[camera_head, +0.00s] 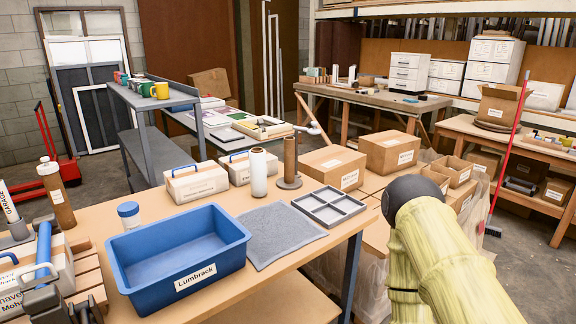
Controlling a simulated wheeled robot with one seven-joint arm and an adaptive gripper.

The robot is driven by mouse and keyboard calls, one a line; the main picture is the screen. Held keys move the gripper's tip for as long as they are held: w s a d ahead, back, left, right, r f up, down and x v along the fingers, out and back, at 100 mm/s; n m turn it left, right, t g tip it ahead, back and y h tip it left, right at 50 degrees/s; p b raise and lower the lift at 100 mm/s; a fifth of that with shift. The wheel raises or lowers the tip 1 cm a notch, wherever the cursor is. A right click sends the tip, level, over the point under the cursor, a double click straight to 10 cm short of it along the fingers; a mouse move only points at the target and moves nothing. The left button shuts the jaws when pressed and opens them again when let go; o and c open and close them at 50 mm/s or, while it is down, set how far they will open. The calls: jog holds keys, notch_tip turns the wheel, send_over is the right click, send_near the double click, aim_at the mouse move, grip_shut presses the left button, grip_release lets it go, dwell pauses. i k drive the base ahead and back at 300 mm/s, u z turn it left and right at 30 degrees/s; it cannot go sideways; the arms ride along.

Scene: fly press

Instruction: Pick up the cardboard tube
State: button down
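A brown cardboard tube (290,158) stands upright on a dark round base at the back edge of the near table, right of a white roll (258,172). A second brown tube-like thing (58,200), with a pale band and top, stands slightly tilted at the far left; I cannot tell if it is cardboard. My arm, in a pale yellow cover with a black rounded part, shows at the lower right, well apart from both. My gripper is not in view.
A blue bin (180,270) labelled Lumbrack fills the near table (262,290)'s front. A grey cloth (272,232) and a grey divided tray (328,207) lie right of it. White boxes (196,184) with blue handles stand behind. Cardboard boxes (332,166) are stacked to the right.

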aim_at(289, 142)
jog(key=z, duration=1.95)
jog(key=i, duration=2.05)
jog(key=u, duration=3.65)
